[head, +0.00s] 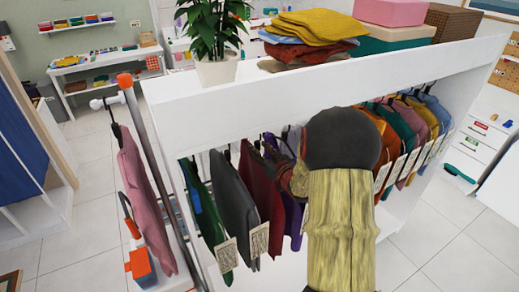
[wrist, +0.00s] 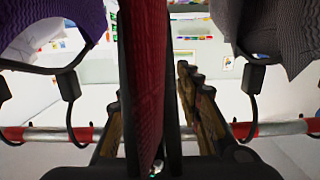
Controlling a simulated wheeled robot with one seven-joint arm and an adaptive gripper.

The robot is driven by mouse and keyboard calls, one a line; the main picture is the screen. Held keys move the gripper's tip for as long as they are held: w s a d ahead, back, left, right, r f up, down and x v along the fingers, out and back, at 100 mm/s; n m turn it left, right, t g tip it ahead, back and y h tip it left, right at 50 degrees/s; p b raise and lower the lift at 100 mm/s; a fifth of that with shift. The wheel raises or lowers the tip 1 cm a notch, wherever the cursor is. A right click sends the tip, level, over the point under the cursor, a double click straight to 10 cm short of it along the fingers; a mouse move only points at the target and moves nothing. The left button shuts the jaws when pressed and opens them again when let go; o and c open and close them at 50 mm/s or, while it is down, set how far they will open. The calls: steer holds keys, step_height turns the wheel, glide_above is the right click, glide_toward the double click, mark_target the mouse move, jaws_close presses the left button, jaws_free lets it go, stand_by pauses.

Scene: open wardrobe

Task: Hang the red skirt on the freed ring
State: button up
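The red skirt (head: 258,188) is inside the wardrobe, between a dark grey garment (head: 233,195) and a purple one (head: 293,215). In the wrist view the red skirt (wrist: 146,75) stands edge-on in the middle, with dark strips along both sides. My gripper (wrist: 150,105) has its fingers close on both sides of it and appears shut on it or its hanger. Red rings (wrist: 82,134) show on the rail, with neighbouring hooks at the ring left and right of the skirt. The rail behind the skirt is hidden, so I cannot tell whether its hook sits on a ring.
The purple garment (wrist: 55,25) and grey garment (wrist: 275,40) hang close on either side. More tagged garments (head: 410,140) hang to the right. A pink garment (head: 143,195) hangs on a separate stand at left. The white wardrobe top (head: 340,85) lies above my arm.

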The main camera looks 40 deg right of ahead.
steer(key=v, duration=1.2)
steer(key=shift+d, duration=0.1)
steer(key=shift+w, duration=0.1)
